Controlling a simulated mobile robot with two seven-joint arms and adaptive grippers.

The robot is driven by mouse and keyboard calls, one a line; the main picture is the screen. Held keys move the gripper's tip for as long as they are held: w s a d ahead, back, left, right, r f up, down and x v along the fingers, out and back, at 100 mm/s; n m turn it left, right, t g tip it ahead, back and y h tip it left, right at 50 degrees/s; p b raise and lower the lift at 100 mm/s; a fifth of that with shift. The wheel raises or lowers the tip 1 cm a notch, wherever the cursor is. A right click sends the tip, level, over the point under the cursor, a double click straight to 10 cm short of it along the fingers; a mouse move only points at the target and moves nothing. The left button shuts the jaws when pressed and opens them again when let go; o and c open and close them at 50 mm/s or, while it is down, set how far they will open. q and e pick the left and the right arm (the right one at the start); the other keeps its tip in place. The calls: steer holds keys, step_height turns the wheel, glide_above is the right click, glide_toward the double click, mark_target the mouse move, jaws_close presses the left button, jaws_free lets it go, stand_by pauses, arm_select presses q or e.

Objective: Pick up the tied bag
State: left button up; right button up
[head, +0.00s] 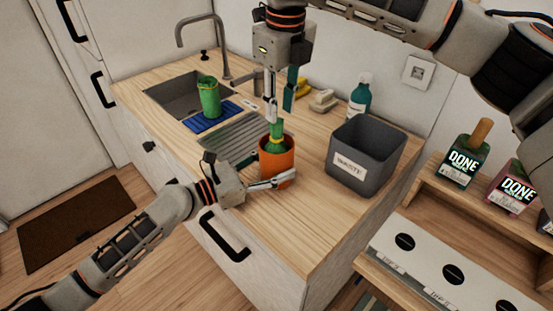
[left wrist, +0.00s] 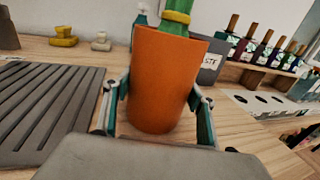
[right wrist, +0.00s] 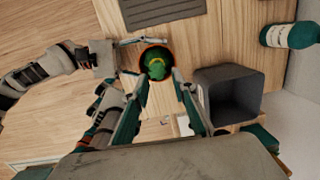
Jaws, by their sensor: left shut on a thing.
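The tied bag (head: 276,137) is green with a yellow tie and stands up out of an orange bin (head: 277,166); its lower part is hidden inside. In the left wrist view the bag (left wrist: 178,17) rises above the bin's rim. My left gripper (head: 272,181) is shut on the bin (left wrist: 165,80), a finger on each side. My right gripper (head: 280,108) is open and empty, pointing down just above the bag. In the right wrist view the bag (right wrist: 156,68) lies just beyond and between the open fingers.
A grey waste box (head: 365,155) stands right of the bin. Behind are a teal bottle (head: 359,95), yellow and beige items and a tap (head: 222,45).

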mark_target(277, 136)
steer(key=s+d+r+m+t+y, duration=0.1)
steer(key=s+r+m+t+y, duration=0.1)
steer(key=s+m+t, duration=0.1)
steer(key=x, duration=1.1)
steer(key=shift+s+d+f, duration=0.3)
steer(key=shift+f, duration=0.1)
jaws_close()
